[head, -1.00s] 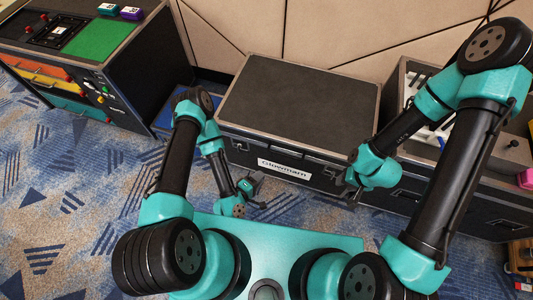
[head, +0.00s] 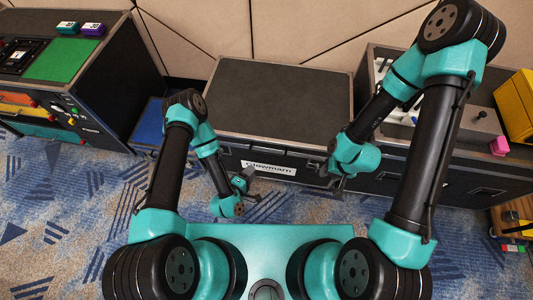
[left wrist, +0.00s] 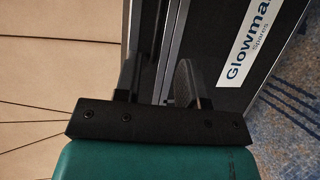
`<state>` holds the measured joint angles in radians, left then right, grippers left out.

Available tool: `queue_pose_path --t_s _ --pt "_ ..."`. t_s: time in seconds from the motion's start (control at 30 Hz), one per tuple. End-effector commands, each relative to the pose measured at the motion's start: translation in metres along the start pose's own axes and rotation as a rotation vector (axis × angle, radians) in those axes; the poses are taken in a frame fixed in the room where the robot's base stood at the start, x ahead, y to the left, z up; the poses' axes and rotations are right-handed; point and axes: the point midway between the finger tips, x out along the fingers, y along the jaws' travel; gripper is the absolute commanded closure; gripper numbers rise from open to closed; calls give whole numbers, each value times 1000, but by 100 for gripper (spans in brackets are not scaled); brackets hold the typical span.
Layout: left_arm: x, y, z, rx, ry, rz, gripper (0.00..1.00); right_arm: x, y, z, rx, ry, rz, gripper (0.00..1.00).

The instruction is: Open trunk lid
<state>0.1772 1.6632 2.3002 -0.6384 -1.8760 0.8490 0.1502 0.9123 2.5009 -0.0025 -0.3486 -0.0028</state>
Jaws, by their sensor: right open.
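The trunk (head: 318,176) is a dark case with metal edges and a white Glowmam label on its front. Its flat grey lid (head: 280,98) is closed. My left gripper (head: 246,184) is low before the trunk's front, by the label's left end. In the left wrist view its fingers (left wrist: 158,85) are apart, with the trunk's metal rim (left wrist: 172,40) showing between them; I cannot tell whether they touch it. The label (left wrist: 248,38) is to their right. My right gripper (head: 334,180) is open at the front, right of the label.
A dark cabinet (head: 105,88) with a green top panel stands at left, a blue item (head: 150,112) beside it. An open case (head: 465,160) holding small items stands close at right, with a yellow box (head: 515,105). A wall (head: 300,30) rises behind the trunk. Patterned carpet lies in front.

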Motion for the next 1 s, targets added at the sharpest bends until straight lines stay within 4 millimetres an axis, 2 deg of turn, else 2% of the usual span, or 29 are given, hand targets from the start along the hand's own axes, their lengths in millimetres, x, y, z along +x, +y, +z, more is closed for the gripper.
queue_pose_path --t_s 0.7,0.83,1.0 --pt "112 1 0 1 0 3 63 0 0 0 0 0 0 57" --pt "124 1 0 0 1 2 63 0 0 0 0 0 0 57" --pt "129 0 0 -2 1 1 63 0 0 0 0 0 0 57"
